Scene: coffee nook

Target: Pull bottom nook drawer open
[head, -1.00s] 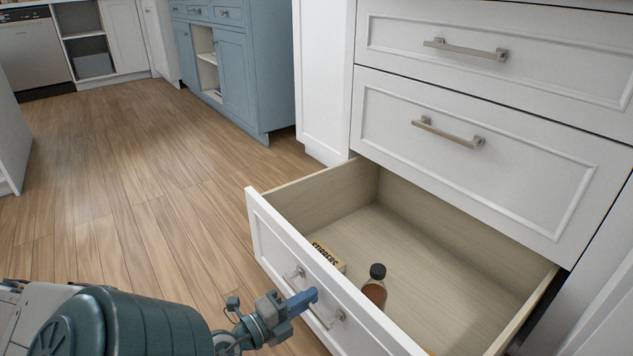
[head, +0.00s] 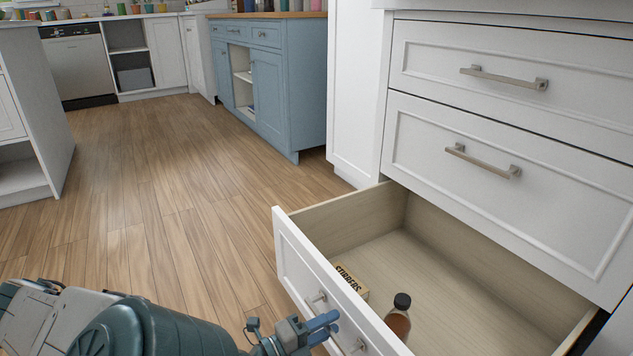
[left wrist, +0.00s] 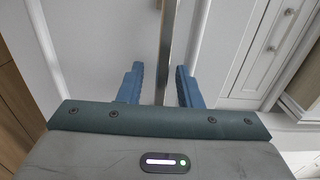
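The bottom nook drawer (head: 309,268) is white and stands pulled far out, its wooden inside showing. Its metal handle (head: 318,298) is on the front panel, partly hidden behind my left gripper. My left gripper (head: 324,327) is at the handle, with its blue fingers apart. In the left wrist view, the handle bar (left wrist: 168,45) runs between the two spread fingers of the left gripper (left wrist: 159,85), with a gap on the left side. My right gripper is in neither view.
Inside the drawer are a box of stirrers (head: 350,281) and a dark-capped brown bottle (head: 398,318). Two shut drawers, upper (head: 510,55) and middle (head: 490,190), are above. Wooden floor (head: 150,220) is clear to the left. A blue cabinet (head: 272,95) stands behind.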

